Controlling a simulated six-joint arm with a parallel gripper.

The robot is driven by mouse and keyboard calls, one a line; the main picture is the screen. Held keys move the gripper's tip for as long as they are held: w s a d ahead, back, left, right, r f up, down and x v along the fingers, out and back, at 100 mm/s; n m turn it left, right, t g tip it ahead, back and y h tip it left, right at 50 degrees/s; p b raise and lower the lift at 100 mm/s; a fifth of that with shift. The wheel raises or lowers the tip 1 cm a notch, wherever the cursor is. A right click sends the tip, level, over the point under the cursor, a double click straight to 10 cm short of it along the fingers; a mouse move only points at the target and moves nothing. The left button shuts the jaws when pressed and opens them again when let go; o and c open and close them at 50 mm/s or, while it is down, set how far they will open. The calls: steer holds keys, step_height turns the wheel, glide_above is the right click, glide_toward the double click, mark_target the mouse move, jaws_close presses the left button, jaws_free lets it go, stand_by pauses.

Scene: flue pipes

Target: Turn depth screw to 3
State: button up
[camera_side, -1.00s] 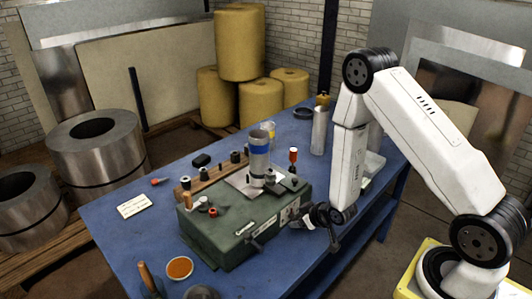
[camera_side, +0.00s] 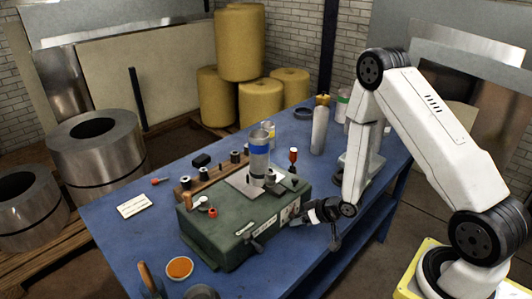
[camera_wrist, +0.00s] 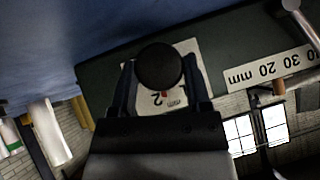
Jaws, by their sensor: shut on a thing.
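The depth screw's round black knob (camera_wrist: 160,67) stands in front of a white dial plate (camera_wrist: 197,52) in the wrist view. My gripper (camera_wrist: 160,78) is shut on the knob, one finger on each side. A "2" and some red print show on the plate below the knob; the knob hides much of the plate, and I cannot read the setting. In the side view my gripper (camera_side: 308,213) is at the right end of the green machine's front face (camera_side: 225,247), where it hides the knob. A metal cylinder with a blue band (camera_side: 259,155) stands upright on the machine.
A white mm scale (camera_wrist: 268,72) lies right of the dial in the wrist view. A crank handle (camera_side: 252,237) sticks out from the machine's front.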

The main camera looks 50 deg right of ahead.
steer(key=y, duration=0.1)
steer(key=m+y, duration=0.1)
steer(key=y, duration=0.1)
steer(key=shift+d+f+m+t, duration=0.1)
steer(key=shift+d+m+t, duration=0.2)
steer(key=shift+m, duration=0.1)
steer(key=m+y, duration=0.1)
steer(key=y, duration=0.1)
steer(key=shift+f+m+y, duration=0.15)
steer(key=shift+m+y, duration=0.15)
steer(key=shift+y, duration=0.1)
steer(key=m+y, duration=0.1)
steer(key=t+y, duration=0.1)
steer(key=shift+d+f+m+t+y, duration=0.15)
steer(key=shift+m+t+y, duration=0.15)
steer(key=shift+m, duration=0.1)
steer(key=shift+f+m+t+y, duration=0.15)
steer(key=shift+m+t+y, duration=0.55)
steer(key=shift+m+y, duration=0.5)
steer(key=o, duration=1.3)
